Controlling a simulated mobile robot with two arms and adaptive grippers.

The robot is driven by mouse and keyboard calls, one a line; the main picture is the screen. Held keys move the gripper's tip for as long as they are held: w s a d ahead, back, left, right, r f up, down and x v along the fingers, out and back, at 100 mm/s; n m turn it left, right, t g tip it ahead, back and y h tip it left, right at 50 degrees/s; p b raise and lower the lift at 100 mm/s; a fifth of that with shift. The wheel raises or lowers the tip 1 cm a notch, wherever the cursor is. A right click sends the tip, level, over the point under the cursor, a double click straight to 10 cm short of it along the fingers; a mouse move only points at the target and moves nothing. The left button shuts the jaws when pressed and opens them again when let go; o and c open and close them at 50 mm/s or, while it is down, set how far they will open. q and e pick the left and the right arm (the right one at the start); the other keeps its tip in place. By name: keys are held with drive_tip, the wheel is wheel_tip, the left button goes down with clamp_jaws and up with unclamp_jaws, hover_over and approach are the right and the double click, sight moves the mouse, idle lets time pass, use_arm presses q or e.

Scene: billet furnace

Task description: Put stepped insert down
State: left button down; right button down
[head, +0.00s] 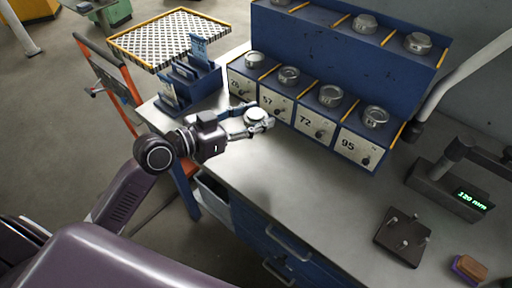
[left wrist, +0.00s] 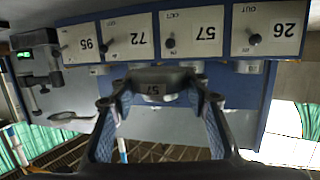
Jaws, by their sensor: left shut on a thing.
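My left gripper (head: 258,116) is shut on a round metallic stepped insert (head: 256,117). It holds the insert in front of the numbered blue rack (head: 345,60), near the bays marked 57 and 72. Similar inserts sit on the rack's lower row above the labels 26, 57 (head: 289,74), 72 (head: 331,94) and 95 (head: 375,117). My right gripper is not in view.
The grey bench top (head: 270,185) is clear in front of the rack. At right are a gauge with a green "120 mm" display (head: 472,198), a dark plate with pegs (head: 402,237) and a brush-like block (head: 468,268). A blue holder (head: 190,85) stands at left.

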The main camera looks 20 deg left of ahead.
use_arm(q)
hover_over(255, 151)
wheel_tip(255, 151, down, 7)
drive_tip(key=shift+w+d+r+b, duration=0.1)
drive_tip(key=shift+b, duration=0.3)
drive_tip(key=shift+f+b, duration=0.4)
drive_tip(key=shift+f, duration=1.8)
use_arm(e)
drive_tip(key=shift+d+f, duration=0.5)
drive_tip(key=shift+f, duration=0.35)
use_arm(q)
drive_tip(key=shift+f, duration=0.15)
drive_tip(key=c, duration=1.1)
unclamp_jaws()
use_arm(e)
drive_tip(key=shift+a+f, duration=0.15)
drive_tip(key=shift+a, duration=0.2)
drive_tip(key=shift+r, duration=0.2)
